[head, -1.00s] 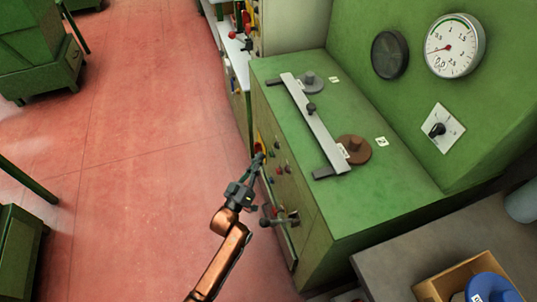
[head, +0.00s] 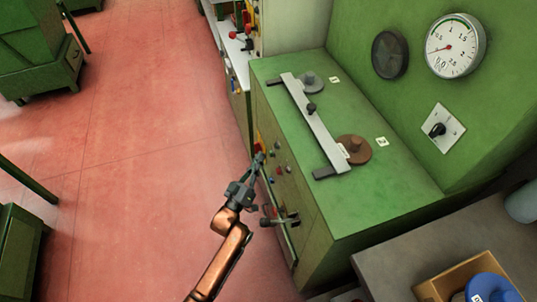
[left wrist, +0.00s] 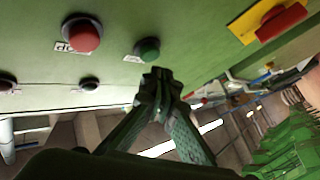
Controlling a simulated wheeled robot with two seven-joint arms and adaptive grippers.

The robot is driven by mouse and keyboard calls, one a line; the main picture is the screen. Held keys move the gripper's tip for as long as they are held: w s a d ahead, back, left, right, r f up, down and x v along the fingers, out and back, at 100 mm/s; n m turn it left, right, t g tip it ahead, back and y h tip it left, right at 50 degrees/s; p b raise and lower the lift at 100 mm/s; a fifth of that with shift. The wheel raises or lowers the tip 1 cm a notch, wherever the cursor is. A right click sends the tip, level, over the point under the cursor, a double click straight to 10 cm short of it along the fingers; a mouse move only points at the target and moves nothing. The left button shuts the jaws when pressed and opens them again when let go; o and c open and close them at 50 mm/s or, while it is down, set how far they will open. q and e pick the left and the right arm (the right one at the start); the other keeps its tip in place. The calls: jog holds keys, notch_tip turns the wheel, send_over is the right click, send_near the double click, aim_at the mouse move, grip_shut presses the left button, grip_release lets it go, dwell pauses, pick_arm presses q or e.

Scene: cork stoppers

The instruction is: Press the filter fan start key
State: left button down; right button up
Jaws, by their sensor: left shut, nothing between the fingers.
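My left gripper (head: 258,161) is shut and empty, at the front control panel of the green machine (head: 355,222). In the left wrist view its closed fingertips (left wrist: 158,80) appear just below a green button (left wrist: 148,50) on the panel. I cannot tell whether they touch it. A larger red button (left wrist: 83,33) with a small label sits left of the green one. The labels are too small or blurred to read, so I cannot confirm which key is the filter fan start. My right gripper is not in view.
A red switch on a yellow plate (left wrist: 282,21) sits right of the green button. Dark buttons (left wrist: 88,84) lie lower on the panel. A lever handle (head: 279,221) sticks out low on the front. The red floor (head: 140,170) left of the machine is clear.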

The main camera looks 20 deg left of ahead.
pick_arm(q)
jog(key=shift+w+d, duration=0.1)
dwell(0.4)
jog(key=shift+w+d, duration=0.25)
jog(key=shift+w+d, duration=0.25)
jog(key=shift+d, duration=0.15)
dwell(0.8)
jog(key=shift+a, duration=0.1)
jog(key=shift+s+a+p, duration=0.45)
jog(key=shift+s+a, duration=0.05)
jog(key=shift+a, duration=0.15)
